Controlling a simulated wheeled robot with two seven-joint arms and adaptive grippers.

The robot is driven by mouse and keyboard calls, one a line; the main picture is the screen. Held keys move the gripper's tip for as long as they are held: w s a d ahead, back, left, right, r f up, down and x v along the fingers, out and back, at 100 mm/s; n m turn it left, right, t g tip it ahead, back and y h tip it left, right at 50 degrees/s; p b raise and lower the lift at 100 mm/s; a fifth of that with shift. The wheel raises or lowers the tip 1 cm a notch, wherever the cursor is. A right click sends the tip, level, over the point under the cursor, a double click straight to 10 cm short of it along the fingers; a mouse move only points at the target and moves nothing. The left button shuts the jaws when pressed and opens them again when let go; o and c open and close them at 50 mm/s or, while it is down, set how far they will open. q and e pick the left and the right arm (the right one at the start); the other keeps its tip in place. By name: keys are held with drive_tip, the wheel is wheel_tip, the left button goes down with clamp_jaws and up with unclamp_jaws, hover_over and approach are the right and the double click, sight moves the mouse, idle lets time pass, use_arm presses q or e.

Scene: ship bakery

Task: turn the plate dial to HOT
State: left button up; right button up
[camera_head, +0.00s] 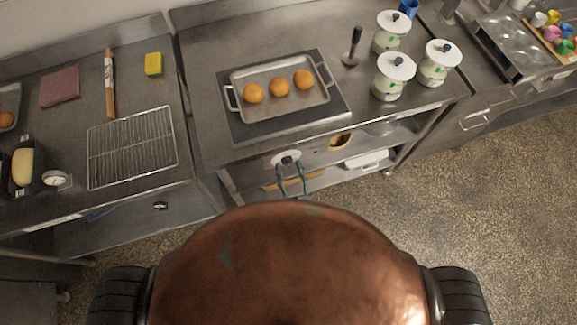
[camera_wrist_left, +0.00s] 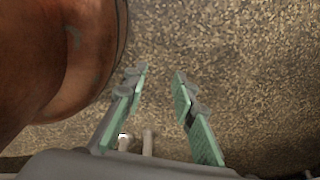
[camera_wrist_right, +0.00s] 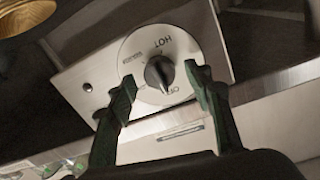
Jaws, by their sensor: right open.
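The plate dial (camera_wrist_right: 159,73) is a black knob on a round white face, with HOT printed at the top and OFF at the bottom in the right wrist view. A pale mark on the knob appears to point toward OFF. In the head view the dial (camera_head: 287,158) sits on the front panel below the counter's edge. My right gripper (camera_wrist_right: 160,78) is open, its green fingertips on either side of the knob; I cannot tell whether they touch it. It also shows in the head view (camera_head: 292,178). My left gripper (camera_wrist_left: 158,75) is open and empty above the floor.
A tray (camera_head: 236,91) with three orange-brown buns stands on the dark hot plate (camera_head: 237,125) above the dial. White lidded canisters (camera_head: 393,76) stand to the right. A wire rack (camera_head: 132,148) lies on the left counter. Open floor (camera_head: 480,190) lies at right.

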drive_tip(key=shift+w+a, duration=0.1)
drive_tip(key=shift+w, duration=0.3)
drive_tip(key=c, duration=1.2)
